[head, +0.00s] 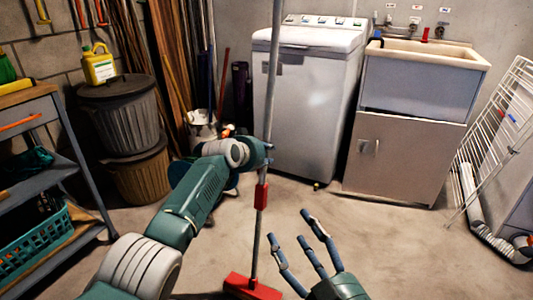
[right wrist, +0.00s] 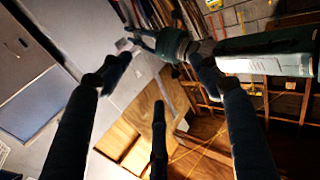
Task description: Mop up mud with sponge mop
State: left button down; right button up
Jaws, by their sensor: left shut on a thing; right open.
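The sponge mop (head: 261,196) stands nearly upright in the head view, with a long grey pole, a red sleeve and a red head (head: 250,288) low on the floor at the bottom edge. My left gripper (head: 266,152) is shut on the pole above the red sleeve. My right gripper (head: 296,232) is open and empty, to the right of the lower pole and apart from it. Its spread dark fingers (right wrist: 158,110) fill much of the right wrist view, with my left arm behind them. I cannot make out any mud on the visible floor.
A white washing machine (head: 310,100) and a sink cabinet (head: 400,155) stand at the back. A shelf unit (head: 30,115) and dark bins (head: 125,112) are at left. A white drying rack (head: 495,125) leans at right. The concrete floor (head: 400,250) at centre right is clear.

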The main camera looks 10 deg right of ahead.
jog(key=s+d+f+g+h+p, duration=0.1)
jog(key=s+f+g, duration=0.1)
jog(key=f, duration=0.5)
jog(key=s+d+f+g+h+p, duration=0.1)
jog(key=s+d+f+g, duration=0.1)
jog(key=f+g, duration=0.3)
jog(key=shift+s+d+f+p, duration=0.2)
jog(key=shift+s+f+p, duration=0.1)
jog(key=shift+s+f, duration=0.55)
dwell(0.7)
jog(key=shift+f, duration=0.1)
